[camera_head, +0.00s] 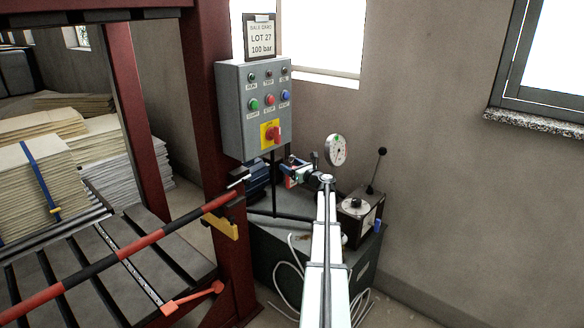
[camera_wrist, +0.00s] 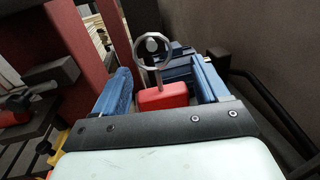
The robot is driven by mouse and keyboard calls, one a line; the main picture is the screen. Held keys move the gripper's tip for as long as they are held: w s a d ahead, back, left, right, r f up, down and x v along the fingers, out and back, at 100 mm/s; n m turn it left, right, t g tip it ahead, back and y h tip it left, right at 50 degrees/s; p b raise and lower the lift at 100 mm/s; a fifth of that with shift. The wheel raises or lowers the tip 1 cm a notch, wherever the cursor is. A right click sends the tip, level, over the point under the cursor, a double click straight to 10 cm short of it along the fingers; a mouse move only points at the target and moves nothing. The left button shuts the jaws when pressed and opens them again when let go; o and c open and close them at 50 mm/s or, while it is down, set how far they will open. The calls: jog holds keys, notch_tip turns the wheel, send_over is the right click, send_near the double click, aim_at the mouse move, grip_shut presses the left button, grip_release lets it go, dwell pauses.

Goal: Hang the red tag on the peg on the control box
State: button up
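The red tag (camera_wrist: 165,97) is a red block with a grey metal ring (camera_wrist: 134,63) rising from it. I cannot clearly make out the peg on the box there.
A pressure gauge (camera_head: 338,150) and a lever box (camera_head: 360,215) stand close to the right of my arm. A blue motor (camera_head: 258,178) is behind the gripper. A red post (camera_head: 205,90) is left of the box.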

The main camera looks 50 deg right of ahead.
jog(key=o, duration=0.3)
jog(key=shift+o, duration=0.2)
jog(key=s+a, duration=0.2)
jog(key=s, duration=1.1)
jog(key=shift+s+a, duration=0.25)
jog(key=shift+s, duration=0.05)
